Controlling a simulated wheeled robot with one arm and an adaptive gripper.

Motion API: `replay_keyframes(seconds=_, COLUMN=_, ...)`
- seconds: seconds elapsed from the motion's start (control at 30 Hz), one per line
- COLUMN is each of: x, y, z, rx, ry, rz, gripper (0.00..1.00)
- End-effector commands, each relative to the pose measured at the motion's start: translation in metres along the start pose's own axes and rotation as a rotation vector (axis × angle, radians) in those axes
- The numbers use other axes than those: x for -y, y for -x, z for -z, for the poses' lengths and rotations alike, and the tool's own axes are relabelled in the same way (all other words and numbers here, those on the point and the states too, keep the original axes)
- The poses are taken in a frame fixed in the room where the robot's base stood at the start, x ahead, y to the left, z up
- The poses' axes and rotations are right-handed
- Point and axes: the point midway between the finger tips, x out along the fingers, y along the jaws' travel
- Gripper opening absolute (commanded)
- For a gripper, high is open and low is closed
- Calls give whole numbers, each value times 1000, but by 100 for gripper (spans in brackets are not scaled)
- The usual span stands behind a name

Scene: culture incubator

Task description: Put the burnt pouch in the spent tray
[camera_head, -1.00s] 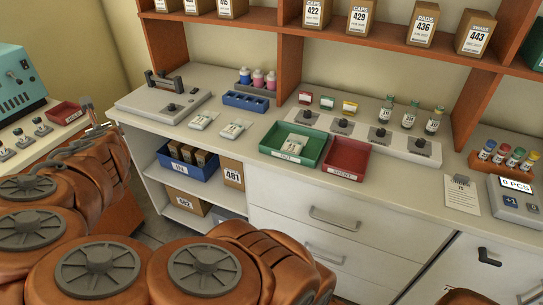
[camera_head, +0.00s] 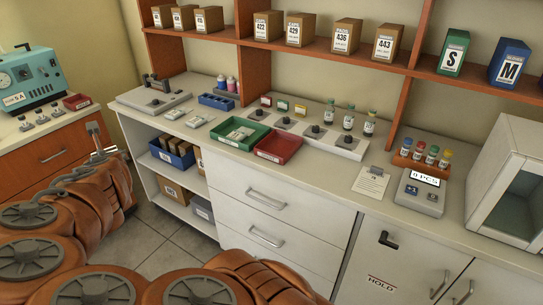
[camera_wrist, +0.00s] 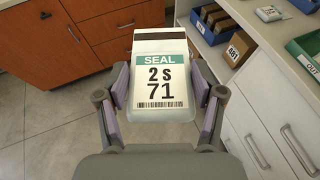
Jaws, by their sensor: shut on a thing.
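My gripper (camera_wrist: 160,98) is shut on a white pouch (camera_wrist: 160,75) in the wrist view. Its label has a green SEAL band and reads "2 S 71", with a barcode. A dark brown-black strip crosses its top end. The pouch is held above the floor, in front of the orange cabinet. A red tray (camera_head: 278,157), empty inside, stands on the white counter in the head view; its front label is too small to read. Another red tray (camera_head: 77,101) sits on the left bench beside the teal machine. In the head view the held pouch cannot be made out.
A green tray (camera_head: 216,141) with pouches inside touches the counter's red tray on the left. Two loose pouches (camera_head: 199,121) lie left of it. Drawers (camera_head: 270,200) and open shelves lie below.

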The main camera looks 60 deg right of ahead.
Motion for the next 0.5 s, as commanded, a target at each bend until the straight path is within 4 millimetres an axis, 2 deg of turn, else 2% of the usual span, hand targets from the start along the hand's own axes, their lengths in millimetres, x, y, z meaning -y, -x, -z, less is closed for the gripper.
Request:
replay_keyframes(seconds=0.17, x=44, y=-32, z=23, rx=-1, ry=-54, rz=137, gripper=33)
replay_keyframes(seconds=0.3, x=93, y=-58, z=39, rx=-1, ry=-120, rz=288, gripper=33)
replay_keyframes(seconds=0.37, x=114, y=-67, z=44, rx=1, ry=-148, rz=350, gripper=33)
replay_keyframes(seconds=0.5, x=167, y=-83, z=58, rx=1, ry=-214, rz=508, gripper=33)
